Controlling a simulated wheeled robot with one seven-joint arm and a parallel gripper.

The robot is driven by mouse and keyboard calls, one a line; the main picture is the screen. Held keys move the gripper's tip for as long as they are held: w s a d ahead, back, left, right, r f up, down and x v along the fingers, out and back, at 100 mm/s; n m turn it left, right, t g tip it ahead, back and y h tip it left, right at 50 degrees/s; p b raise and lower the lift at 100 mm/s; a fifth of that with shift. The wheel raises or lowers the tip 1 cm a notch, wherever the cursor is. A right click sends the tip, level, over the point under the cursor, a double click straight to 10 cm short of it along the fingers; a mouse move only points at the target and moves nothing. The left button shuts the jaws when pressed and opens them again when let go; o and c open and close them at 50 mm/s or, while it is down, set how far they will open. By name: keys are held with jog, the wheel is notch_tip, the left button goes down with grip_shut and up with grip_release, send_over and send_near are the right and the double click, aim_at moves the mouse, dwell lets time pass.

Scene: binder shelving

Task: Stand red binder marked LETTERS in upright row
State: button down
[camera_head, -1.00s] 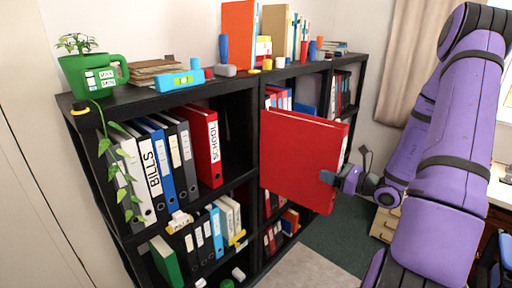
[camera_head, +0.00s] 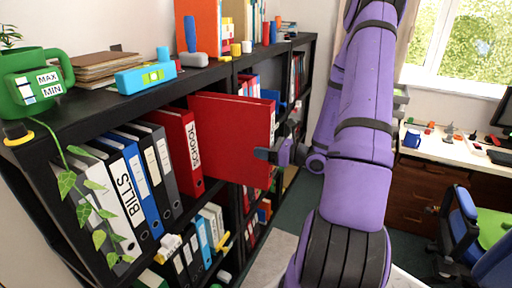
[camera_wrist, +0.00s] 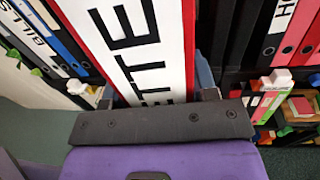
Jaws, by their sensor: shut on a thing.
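The red binder (camera_head: 232,140) is upright in the head view, its broad red side showing. My gripper (camera_head: 268,155) is shut on its spine edge. In the wrist view the white spine (camera_wrist: 140,45) reads "ETTE", with the rest of the word out of view, and my gripper (camera_wrist: 158,97) grips across it. The upright row on the black shelf (camera_head: 130,117) ends at the red SCHOOL binder (camera_head: 181,150). The held binder's far edge is at the opening just right of SCHOOL; I cannot tell how far inside it is.
A black upright divider stands behind the held binder. A desk (camera_head: 440,150) and chair stand at right.

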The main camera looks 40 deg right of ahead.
jog(key=shift+w, duration=0.1)
dwell(0.3)
jog(key=shift+w+d+f+x, duration=0.15)
jog(key=shift+d+x, duration=0.1)
jog(key=shift+x, duration=2.5)
jog(key=shift+w+d+f+x, duration=0.15)
jog(key=shift+d+x, duration=0.1)
jog(key=shift+x, duration=2.5)
jog(key=shift+w+d+f+x, duration=0.1)
jog(key=shift+d+f+x, duration=0.1)
jog(key=shift+x, duration=2.5)
jog(key=shift+d+f+x, duration=0.1)
jog(key=shift+f+x, duration=0.05)
jog(key=shift+x, duration=1.15)
jog(key=shift+d+f+x, duration=0.1)
jog(key=shift+f+x, duration=0.1)
jog(key=shift+x, duration=1.05)
jog(key=shift+w, duration=0.1)
jog(key=shift+f, duration=0.6)
grip_release()
jog(key=shift+v, duration=7)
